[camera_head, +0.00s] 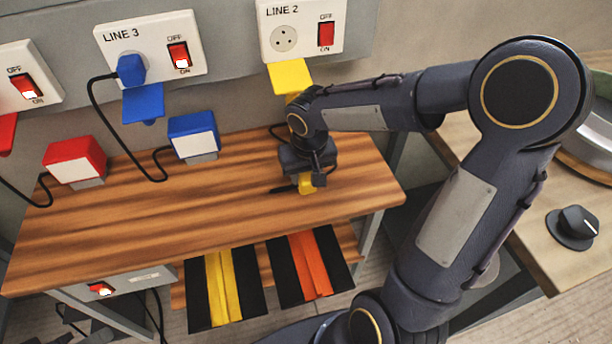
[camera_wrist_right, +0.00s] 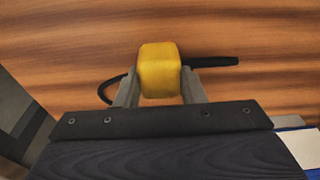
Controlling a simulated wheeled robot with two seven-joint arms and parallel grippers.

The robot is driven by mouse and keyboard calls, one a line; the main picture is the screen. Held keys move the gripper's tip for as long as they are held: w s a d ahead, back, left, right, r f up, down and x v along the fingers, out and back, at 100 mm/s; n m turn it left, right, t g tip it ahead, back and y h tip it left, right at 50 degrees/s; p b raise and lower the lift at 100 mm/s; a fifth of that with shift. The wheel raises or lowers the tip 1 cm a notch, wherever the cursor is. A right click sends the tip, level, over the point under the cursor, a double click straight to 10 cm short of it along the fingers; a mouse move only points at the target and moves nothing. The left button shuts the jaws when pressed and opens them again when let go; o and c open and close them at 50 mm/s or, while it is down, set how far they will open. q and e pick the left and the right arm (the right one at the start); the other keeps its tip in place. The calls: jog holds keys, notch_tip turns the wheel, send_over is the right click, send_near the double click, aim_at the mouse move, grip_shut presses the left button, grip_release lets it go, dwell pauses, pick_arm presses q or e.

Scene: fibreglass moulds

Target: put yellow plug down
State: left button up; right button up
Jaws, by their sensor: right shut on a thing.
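The yellow plug (camera_head: 306,184) is between the fingers of my right gripper (camera_head: 305,179), low over the right part of the wooden bench top (camera_head: 220,205). In the right wrist view the yellow plug (camera_wrist_right: 160,70) sits between both fingertips (camera_wrist_right: 160,92), with the wood behind it. A black cord runs from it. I cannot tell whether the plug touches the wood. The LINE 2 socket (camera_head: 284,39) on the wall is empty, with a yellow flap (camera_head: 290,76) below it. My left gripper is not in view.
A blue plug (camera_head: 131,70) is in the LINE 3 socket. Blue (camera_head: 193,136) and red (camera_head: 75,160) boxes stand at the back of the bench. Yellow (camera_head: 221,285) and orange (camera_head: 309,262) striped pieces lie below the front edge. The bench's middle is clear.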

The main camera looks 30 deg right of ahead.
jog(key=shift+r, duration=0.1)
jog(key=shift+f+b, duration=0.5)
jog(key=shift+f, duration=0.05)
jog(key=o, duration=1.1)
